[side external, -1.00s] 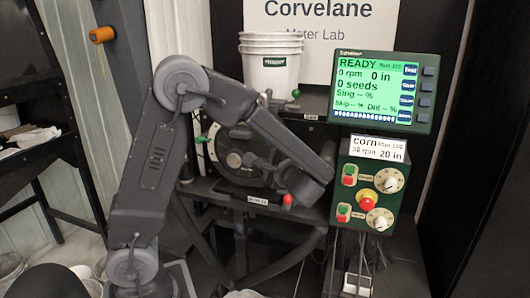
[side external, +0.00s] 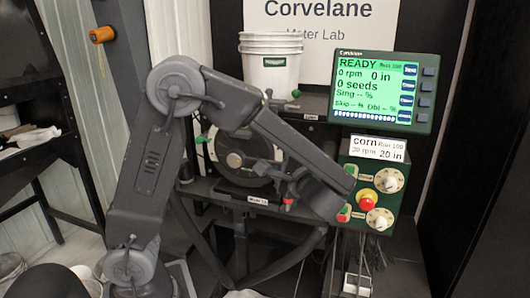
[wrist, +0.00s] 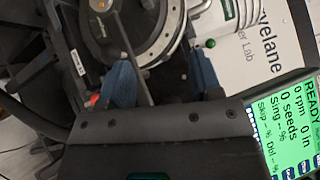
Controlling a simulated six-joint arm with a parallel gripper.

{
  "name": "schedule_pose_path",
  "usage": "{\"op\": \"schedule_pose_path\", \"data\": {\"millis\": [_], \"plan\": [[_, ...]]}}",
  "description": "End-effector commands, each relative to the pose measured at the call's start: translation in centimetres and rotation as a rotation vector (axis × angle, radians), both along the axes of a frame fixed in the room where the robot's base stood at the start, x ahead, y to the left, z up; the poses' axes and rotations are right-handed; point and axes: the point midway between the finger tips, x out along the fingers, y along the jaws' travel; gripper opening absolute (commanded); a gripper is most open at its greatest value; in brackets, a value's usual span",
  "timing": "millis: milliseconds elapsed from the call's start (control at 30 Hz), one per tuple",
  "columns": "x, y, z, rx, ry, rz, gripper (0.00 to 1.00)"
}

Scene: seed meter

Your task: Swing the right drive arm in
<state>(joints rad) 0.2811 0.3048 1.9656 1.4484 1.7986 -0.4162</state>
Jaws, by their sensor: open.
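The round seed meter (side external: 238,160) stands on the dark bench, with a pale ring and dark hub; it also shows at the top of the wrist view (wrist: 163,40). A red knob (side external: 288,200) sits at the meter's lower right, and shows beside my left finger in the wrist view (wrist: 93,100). I cannot clearly tell which part is the right drive arm. My gripper (side external: 280,180) is in front of the meter's right side. In the wrist view its two blue fingers (wrist: 162,80) stand apart, with a thin grey bar showing near the left finger. Nothing is seen held.
A control box (side external: 371,190) with knobs and a red button stands close right of my wrist. Above it a green display (side external: 381,92) reads READY, 0 rpm. A white bucket (side external: 270,65) stands on the shelf behind. A green knob (side external: 295,94) is beside the bucket.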

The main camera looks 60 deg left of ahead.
Motion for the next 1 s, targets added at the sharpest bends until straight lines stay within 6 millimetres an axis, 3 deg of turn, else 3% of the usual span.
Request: {"op": "schedule_pose_path", "data": {"millis": [1000], "plan": [[-0.3,-6.1,1.2,0.000,0.001,-0.001,0.59]]}}
